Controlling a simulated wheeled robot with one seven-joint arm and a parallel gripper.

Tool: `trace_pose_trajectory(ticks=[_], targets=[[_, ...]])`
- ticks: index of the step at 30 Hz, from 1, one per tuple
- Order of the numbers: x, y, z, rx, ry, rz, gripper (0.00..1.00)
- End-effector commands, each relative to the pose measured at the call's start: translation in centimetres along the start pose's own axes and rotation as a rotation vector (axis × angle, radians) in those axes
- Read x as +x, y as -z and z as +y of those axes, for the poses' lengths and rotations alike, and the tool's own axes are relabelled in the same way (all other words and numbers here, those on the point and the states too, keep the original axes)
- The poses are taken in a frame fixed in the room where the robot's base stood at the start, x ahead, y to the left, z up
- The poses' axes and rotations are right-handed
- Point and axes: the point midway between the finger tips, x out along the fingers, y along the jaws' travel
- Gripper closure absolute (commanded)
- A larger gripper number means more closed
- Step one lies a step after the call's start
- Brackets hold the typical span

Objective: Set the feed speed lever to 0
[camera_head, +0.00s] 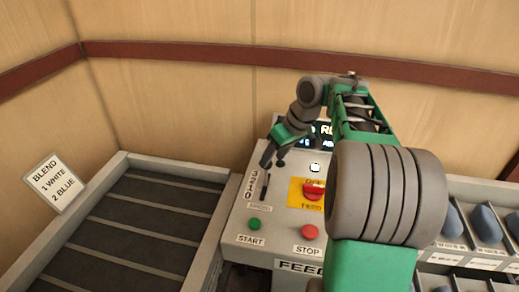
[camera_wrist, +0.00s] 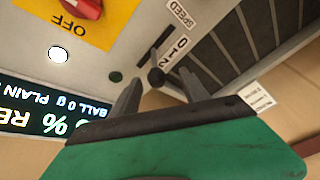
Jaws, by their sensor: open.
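The feed speed lever is a dark round knob (camera_wrist: 156,75) in a slot (camera_wrist: 154,45) on the grey control panel (camera_head: 238,222). In the wrist view the knob sits beyond the printed 2, at the end of the slot away from 0; the 3 is not visible there. In the head view the slot (camera_head: 265,186) runs beside the scale (camera_head: 252,186), with 3 at the top and 0 at the bottom. My gripper (camera_head: 273,161) is open at the slot's upper end. In the wrist view its fingers (camera_wrist: 160,70) stand on either side of the knob; contact is unclear.
A red knob (camera_head: 313,190) on a yellow plate, a green START button (camera_head: 254,224) and a red STOP button (camera_head: 310,232) are close by. A lit display (camera_wrist: 60,115) is behind. A slatted conveyor (camera_head: 130,228) lies left, bins with blue items (camera_head: 486,225) right.

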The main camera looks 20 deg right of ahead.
Motion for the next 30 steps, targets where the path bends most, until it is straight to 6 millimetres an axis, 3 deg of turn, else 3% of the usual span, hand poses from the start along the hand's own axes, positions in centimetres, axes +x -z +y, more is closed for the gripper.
trace_pose_trajectory(ticks=[5, 16, 25, 30], targets=[[0.9, -0.2, 1.2, -0.011, 0.007, 0.005, 0.47], [6.9, -0.2, 1.3, -0.006, 0.003, 0.006, 0.47], [7.4, -0.1, 1.3, -0.008, 0.001, 0.007, 0.48], [7.4, -0.1, 1.2, -0.009, 0.002, 0.007, 0.62]])
